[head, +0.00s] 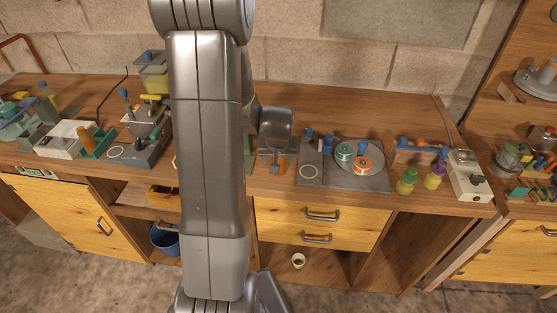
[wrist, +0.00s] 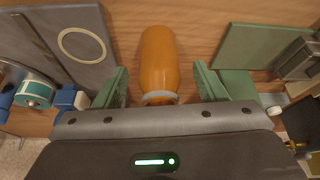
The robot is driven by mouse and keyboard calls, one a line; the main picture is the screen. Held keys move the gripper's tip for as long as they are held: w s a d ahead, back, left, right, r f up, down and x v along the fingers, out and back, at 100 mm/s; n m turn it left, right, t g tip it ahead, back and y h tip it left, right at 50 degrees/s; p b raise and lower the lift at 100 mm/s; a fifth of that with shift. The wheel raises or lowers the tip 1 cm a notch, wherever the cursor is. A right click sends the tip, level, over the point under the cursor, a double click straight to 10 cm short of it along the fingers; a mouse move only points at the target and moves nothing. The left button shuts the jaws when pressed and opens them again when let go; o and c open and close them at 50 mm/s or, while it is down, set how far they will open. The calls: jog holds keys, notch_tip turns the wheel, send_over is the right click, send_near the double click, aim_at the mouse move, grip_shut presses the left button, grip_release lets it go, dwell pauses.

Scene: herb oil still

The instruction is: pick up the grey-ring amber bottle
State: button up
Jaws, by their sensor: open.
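The amber bottle (wrist: 158,60) with a grey ring (wrist: 159,98) around its neck stands out in the wrist view, its ring end nearest my palm. My gripper (wrist: 160,84) is open, with one green finger on each side of the bottle. Gaps show between the bottle and both fingers, so it is not clamped. In the head view a small amber patch of the bottle (head: 282,167) shows below my wrist; my fingers are mostly hidden there.
In the wrist view a dark slab with a pale ring (wrist: 82,45) lies left and a green panel (wrist: 262,42) right. In the head view a grey board (head: 372,182) holds teal and orange spools. Another amber bottle (head: 87,138) sits far left. Green and purple-topped bottles (head: 407,182) stand right.

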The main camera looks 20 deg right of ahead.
jog(key=shift+x, duration=0.9)
jog(key=shift+c, duration=0.5)
jog(key=c, duration=1)
jog(key=shift+r, duration=0.1)
